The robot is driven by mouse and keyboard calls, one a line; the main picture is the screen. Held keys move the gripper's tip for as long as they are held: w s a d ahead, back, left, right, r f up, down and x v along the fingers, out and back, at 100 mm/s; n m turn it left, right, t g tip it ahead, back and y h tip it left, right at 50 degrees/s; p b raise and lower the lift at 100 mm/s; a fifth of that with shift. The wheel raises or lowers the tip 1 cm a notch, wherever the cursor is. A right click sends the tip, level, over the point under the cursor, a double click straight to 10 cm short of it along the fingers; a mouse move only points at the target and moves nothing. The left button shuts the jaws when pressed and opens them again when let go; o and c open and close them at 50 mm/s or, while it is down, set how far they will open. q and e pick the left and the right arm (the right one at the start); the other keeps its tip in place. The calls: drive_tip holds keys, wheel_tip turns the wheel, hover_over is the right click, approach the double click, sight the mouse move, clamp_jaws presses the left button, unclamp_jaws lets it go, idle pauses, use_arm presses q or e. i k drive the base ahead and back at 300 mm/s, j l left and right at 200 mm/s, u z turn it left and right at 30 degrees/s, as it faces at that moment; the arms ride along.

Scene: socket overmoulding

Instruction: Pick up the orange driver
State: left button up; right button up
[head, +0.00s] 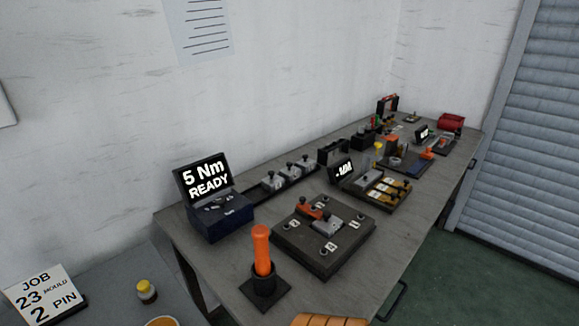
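The orange driver (262,247) stands upright in a dark round holder (264,284) on a flat base near the front left corner of the bench. Its orange handle points up, and its lower end is hidden inside the holder. Neither of my grippers can be made out in the head view.
A display box (210,198) reading "5 Nm READY" stands behind the driver. A dark fixture plate (323,249) with numbered spots lies to its right. A job sign (45,296) and small bottle (147,291) are on a lower surface at left. More fixtures fill the far bench.

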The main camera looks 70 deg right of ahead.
sight(259, 233)
drive_tip(key=k+z, duration=0.1)
drive_tip(key=z, duration=1.8)
